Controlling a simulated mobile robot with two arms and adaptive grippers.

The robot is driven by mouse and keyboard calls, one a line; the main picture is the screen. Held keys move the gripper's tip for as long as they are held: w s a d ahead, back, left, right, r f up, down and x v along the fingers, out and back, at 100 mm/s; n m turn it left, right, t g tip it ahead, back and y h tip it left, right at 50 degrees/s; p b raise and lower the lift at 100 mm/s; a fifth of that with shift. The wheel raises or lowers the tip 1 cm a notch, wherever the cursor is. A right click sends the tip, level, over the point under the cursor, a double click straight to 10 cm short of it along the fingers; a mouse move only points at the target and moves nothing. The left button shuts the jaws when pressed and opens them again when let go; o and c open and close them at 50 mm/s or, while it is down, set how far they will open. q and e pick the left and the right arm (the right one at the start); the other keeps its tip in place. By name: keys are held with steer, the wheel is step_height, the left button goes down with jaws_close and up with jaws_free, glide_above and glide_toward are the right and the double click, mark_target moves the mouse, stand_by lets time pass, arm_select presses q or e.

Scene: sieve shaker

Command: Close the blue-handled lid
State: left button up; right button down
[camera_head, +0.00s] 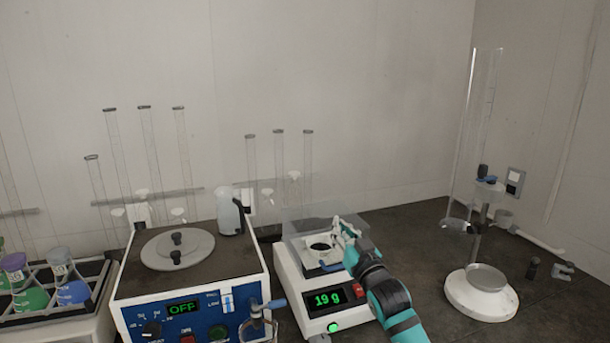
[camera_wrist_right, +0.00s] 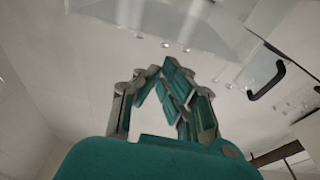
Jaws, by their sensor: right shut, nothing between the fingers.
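A balance (camera_head: 300,305) with a green "19 g" display stands in the middle of the head view. A clear cover (camera_head: 303,221) shows upright at its back. My right gripper (camera_head: 341,227) is shut and empty, over the right rear of the balance, close to the cover; I cannot tell whether it touches. A small blue part (camera_head: 331,266) shows beside the gripper, partly hidden by it. My left gripper is out of view.
Left of the balance is a box-shaped device (camera_head: 128,295) with an "OFF" display and a grey disc lid (camera_head: 178,249). A rack of flasks (camera_head: 100,270) stands far left. A white-based stand (camera_head: 480,297) with a clear tube is at right. Dark counter (camera_head: 410,225) is free between.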

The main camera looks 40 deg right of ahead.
steer(key=shift+t, duration=0.6)
steer(key=s+f+b, duration=0.1)
steer(key=f, duration=0.1)
steer(key=s+f+b, duration=0.1)
steer(key=f, duration=0.2)
steer(key=s+a+f+b, duration=0.1)
steer(key=f+b, duration=0.1)
steer(key=f, duration=0.1)
steer(key=shift+s, duration=0.1)
arm_select(q)
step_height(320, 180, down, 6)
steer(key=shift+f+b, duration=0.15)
steer(key=shift+b, duration=0.15)
arm_select(e)
steer(key=shift+s+f, duration=0.15)
steer(key=shift+f, duration=0.45)
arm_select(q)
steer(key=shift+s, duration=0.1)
arm_select(e)
steer(key=shift+a+f, duration=0.1)
steer(key=shift+f, duration=0.05)
